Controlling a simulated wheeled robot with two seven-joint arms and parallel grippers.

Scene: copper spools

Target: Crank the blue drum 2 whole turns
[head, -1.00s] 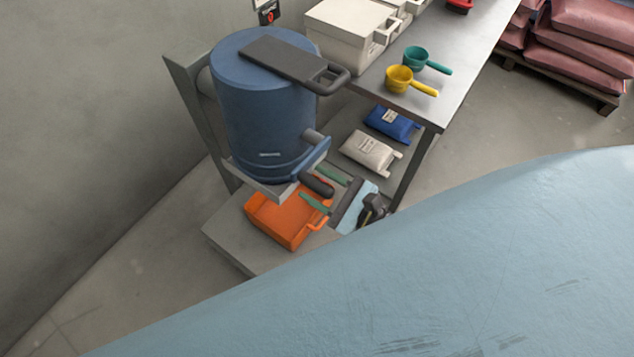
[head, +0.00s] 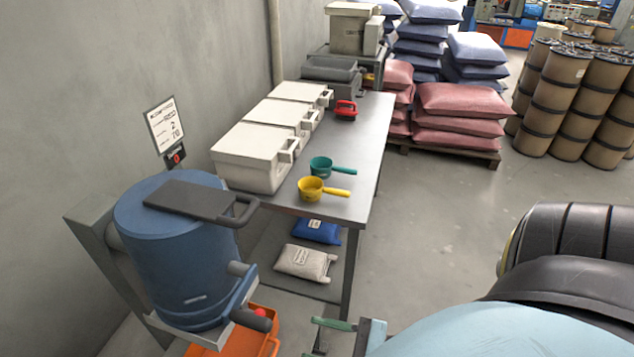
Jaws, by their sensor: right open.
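The blue drum (head: 180,262) is mounted upright beside a grey post on the left. A dark flat bar with a loop handle (head: 200,203) lies across its top. Low on its front right is a blue bracket with a dark cylindrical grip (head: 251,319). My right gripper (head: 322,340) is at the bottom edge, to the right of the dark grip and apart from it. Its green-tipped fingers are spread with nothing visible between them; part of it is cut off by the frame. My left gripper is not in view.
An orange tray (head: 272,346) sits below the drum. The metal table (head: 345,204) beside it carries white cases (head: 250,158), a yellow scoop (head: 311,189) and a green scoop (head: 321,167). Bags lie on its lower shelf. A sign (head: 166,124) hangs on the wall.

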